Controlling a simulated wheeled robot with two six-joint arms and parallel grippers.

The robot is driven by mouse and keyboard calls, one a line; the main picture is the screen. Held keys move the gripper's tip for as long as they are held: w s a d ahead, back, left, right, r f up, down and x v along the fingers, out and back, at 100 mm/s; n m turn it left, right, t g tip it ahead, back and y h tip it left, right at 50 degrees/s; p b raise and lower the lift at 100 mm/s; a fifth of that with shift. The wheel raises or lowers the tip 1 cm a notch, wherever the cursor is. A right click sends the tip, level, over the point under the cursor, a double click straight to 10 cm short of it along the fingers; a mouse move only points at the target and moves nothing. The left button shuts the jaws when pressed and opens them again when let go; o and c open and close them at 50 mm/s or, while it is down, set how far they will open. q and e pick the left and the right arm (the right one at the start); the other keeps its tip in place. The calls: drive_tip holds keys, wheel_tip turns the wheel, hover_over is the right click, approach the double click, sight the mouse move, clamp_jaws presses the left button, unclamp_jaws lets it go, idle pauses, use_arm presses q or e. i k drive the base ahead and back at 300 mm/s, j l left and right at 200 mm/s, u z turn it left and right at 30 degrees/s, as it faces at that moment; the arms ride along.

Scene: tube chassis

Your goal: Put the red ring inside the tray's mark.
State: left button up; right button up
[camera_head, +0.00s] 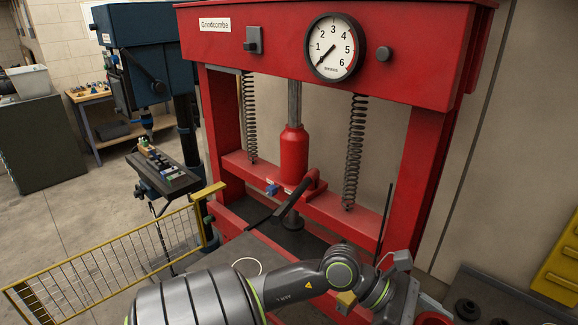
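One arm of mine comes in from the lower left and reaches right along the bottom, its wrist low right of centre. The end of this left gripper (404,291) is seen from behind; its fingers are not clear, so I cannot tell open from shut. A red rounded piece (432,318) shows at the bottom edge just right of it, cut off by the frame; it may be the red ring. A thin white curved outline (247,261) lies on a dark grey surface (268,250) behind my arm, partly hidden; it may be the tray's mark. My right gripper is not in view.
A red press (425,180) with a gauge (334,48) stands behind my arm. A yellow mesh barrier (110,262) is at left, near a blue drill press (150,60). Black round parts (468,309) lie on a dark surface at lower right, below a yellow bin (560,268).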

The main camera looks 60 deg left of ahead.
sight(244, 269)
drive_tip(key=k+j+u, duration=0.1)
drive_tip(key=u, duration=0.75)
drive_tip(key=k+j, duration=0.05)
drive_tip(key=k, duration=0.05)
